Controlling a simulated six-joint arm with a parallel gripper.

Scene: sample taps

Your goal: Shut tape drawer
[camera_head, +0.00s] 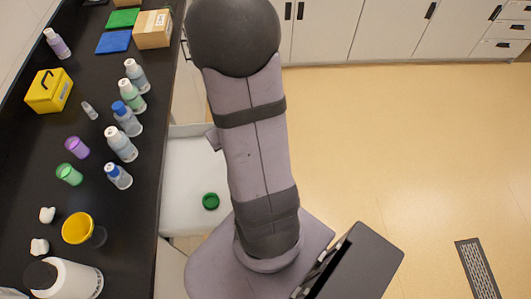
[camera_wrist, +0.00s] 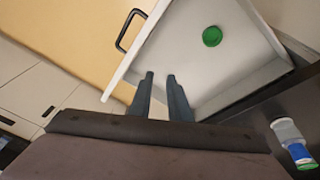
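The tape drawer (camera_head: 184,178) is white and stands pulled out from under the black counter, left of my arm in the head view. A green tape roll (camera_head: 210,201) lies inside it. In the wrist view the open drawer (camera_wrist: 240,75) fills the upper middle, with the tape roll (camera_wrist: 212,36) on its floor. Its black bar handle (camera_wrist: 128,30) is on the outer face of the front panel. My gripper (camera_wrist: 160,76) has its two fingers apart with nothing between them. The fingers overlap the drawer in this view; I cannot tell whether they touch it. My arm hides part of the drawer in the head view.
The black counter (camera_head: 140,215) holds several bottles, a yellow box (camera_head: 49,91), a yellow cup (camera_head: 78,228) and a cardboard box (camera_head: 153,29). A bottle (camera_wrist: 291,140) stands near the counter edge in the wrist view. Floor to the right is clear apart from a grate (camera_head: 477,268).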

